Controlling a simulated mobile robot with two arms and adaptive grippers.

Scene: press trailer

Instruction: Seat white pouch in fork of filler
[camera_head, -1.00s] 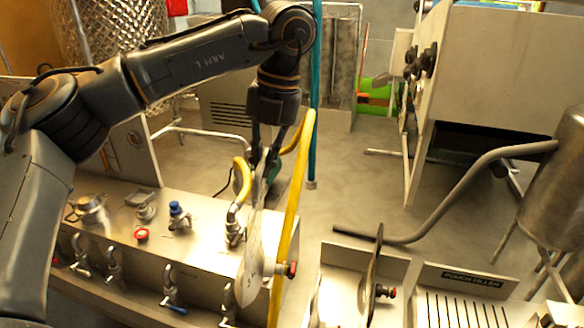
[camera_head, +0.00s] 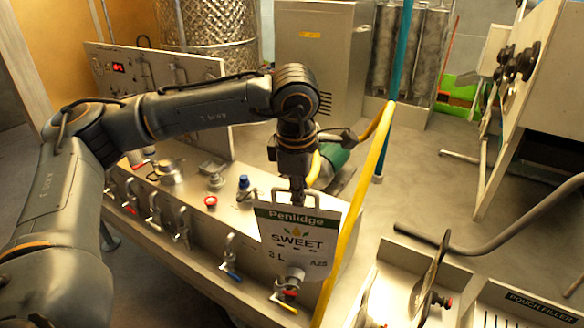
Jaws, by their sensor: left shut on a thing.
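The filler (camera_head: 530,305), labelled "POUCH FILLER", is at the bottom right, apart from the pouch. Its fork cannot be made out. My right gripper is not in view.
A yellow hose (camera_head: 350,235) runs just right of the held pouch. The steel bench (camera_head: 200,240) carries valves. A grey pipe (camera_head: 520,225) crosses at right.

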